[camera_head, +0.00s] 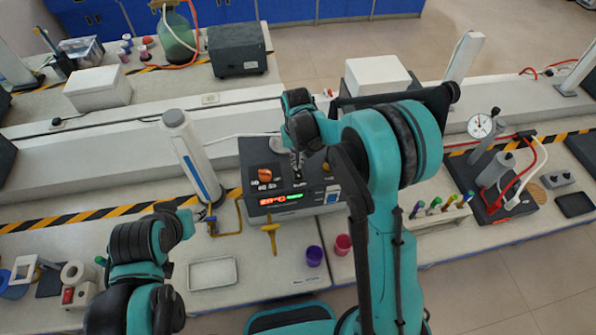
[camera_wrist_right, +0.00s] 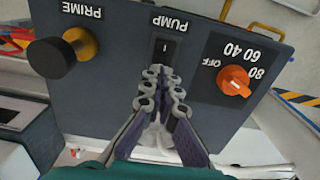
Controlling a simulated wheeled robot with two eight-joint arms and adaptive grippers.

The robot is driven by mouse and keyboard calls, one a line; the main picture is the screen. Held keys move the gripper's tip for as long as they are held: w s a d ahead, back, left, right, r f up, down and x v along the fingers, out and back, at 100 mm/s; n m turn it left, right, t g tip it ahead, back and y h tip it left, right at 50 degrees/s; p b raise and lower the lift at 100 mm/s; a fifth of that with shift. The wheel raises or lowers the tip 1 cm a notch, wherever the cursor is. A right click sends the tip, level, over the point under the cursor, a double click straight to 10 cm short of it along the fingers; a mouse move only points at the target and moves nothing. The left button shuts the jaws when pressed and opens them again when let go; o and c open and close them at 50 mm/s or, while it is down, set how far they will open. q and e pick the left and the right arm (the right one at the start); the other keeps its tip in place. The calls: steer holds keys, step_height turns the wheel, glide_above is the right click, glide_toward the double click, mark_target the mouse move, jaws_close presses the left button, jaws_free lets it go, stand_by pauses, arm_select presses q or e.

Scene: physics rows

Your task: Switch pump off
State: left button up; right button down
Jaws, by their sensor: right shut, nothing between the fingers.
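The grey control box (camera_head: 255,155) stands on the bench under my right arm, with a lit red and green display on its front. In the right wrist view its top panel (camera_wrist_right: 120,25) appears upside down. The black pump switch (camera_wrist_right: 163,48), marked PUMP, sits between an orange OFF/40/60/80 dial (camera_wrist_right: 235,80) and a black PRIME knob (camera_wrist_right: 52,57). My right gripper (camera_wrist_right: 163,80) is shut and empty, its fingertips just by the switch; contact cannot be told. It also shows over the box in the head view (camera_head: 298,172). My left gripper (camera_head: 201,214) is small and unclear beside a white column.
A white column (camera_head: 192,155) stands left of the box. A yellow valve handle (camera_head: 270,238), purple cup (camera_head: 314,256) and red cup (camera_head: 343,244) are in front. A tube rack (camera_head: 440,222) and gauge stand (camera_head: 480,126) are to the right. A white tray (camera_head: 213,273) lies front left.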

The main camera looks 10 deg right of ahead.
steer(key=shift+r+p, duration=1.45)
steer(key=shift+r, duration=1.3)
arm_select(q)
step_height(320, 180, up, 3)
step_height(320, 180, down, 23)
steer(key=b, duration=2.3)
arm_select(e)
steer(key=s+d+f+t, duration=0.3)
steer(key=s+f, duration=0.2)
steer(key=s, duration=0.5)
steer(key=s+d+f+t, duration=0.3)
steer(key=s+f+t, duration=0.1)
steer(key=s, duration=0.6)
steer(key=shift+s+d+f, duration=0.25)
steer(key=shift+s+f, duration=0.05)
steer(key=shift+f, duration=0.6)
arm_select(q)
steer(key=shift+c, duration=0.7)
steer(key=shift+f, duration=0.1)
arm_select(e)
steer(key=shift+s, duration=0.1)
